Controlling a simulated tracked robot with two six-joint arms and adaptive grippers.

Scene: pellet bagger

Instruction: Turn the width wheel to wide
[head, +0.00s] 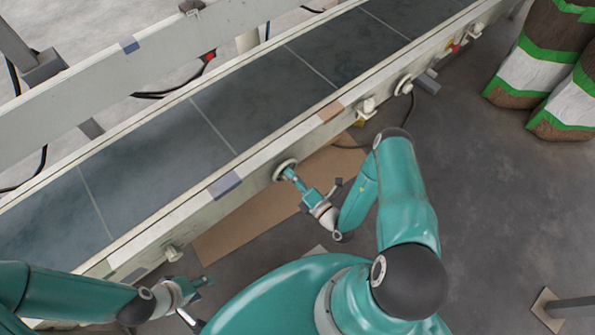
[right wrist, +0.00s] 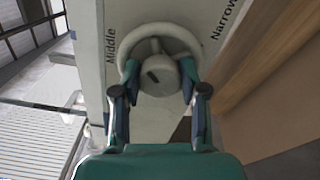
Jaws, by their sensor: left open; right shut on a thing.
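The width wheel (head: 281,166) is a pale round wheel on the near side rail of the conveyor. It also shows in the right wrist view (right wrist: 202,47), a light ring around a grey hub (right wrist: 158,78) with a dark mark. "Middle" is printed left of the wheel and "Narrow" right of it; I see no "Wide" label. My right gripper (head: 291,175) is at the wheel; in the right wrist view its two fingers (right wrist: 160,70) are closed on either side of the hub. My left gripper (head: 207,282) is open and empty, low and left, apart from the rail.
The conveyor belt (head: 245,105) runs diagonally between pale rails. Other knobs (head: 366,107) sit along the near rail, one (head: 172,253) near my left gripper. A brown board (head: 240,226) lies below the rail.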

